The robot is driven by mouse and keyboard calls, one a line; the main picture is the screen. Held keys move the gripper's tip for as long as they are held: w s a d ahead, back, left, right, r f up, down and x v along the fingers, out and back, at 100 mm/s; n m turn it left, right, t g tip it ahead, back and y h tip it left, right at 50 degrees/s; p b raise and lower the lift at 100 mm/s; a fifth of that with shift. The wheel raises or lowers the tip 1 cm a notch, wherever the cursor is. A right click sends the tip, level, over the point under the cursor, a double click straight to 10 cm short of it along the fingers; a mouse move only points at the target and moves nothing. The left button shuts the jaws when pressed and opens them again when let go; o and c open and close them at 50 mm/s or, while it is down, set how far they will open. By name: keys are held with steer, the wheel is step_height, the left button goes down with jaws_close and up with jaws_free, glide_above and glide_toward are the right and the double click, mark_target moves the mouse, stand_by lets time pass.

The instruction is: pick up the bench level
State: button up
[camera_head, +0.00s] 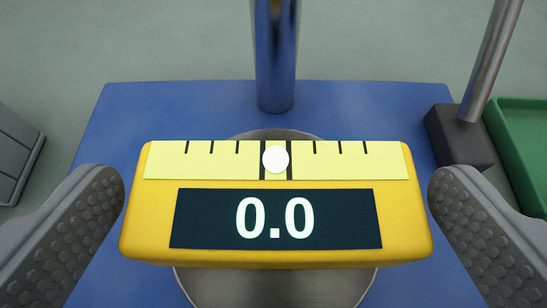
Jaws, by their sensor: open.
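The bench level (277,258) is a yellow block with a pale scale strip, a white bubble dot and a dark display reading 0.0. It lies across a round metal plate (270,288) that shows in front of and behind it. My gripper (276,195) is open, with one grey studded finger on each side of the level. A small gap shows between each fingertip and the level's ends. The middle of the metal plate is hidden under the level.
The plate stands on a blue surface (150,110). At right are a dark block (458,138) with a metal rod (490,60) and a green tray (520,110). A grey box (15,155) is at left.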

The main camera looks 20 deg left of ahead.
steer(key=shift+x, duration=1.1)
steer(key=c, duration=0.9)
steer(key=shift+r, duration=0.1)
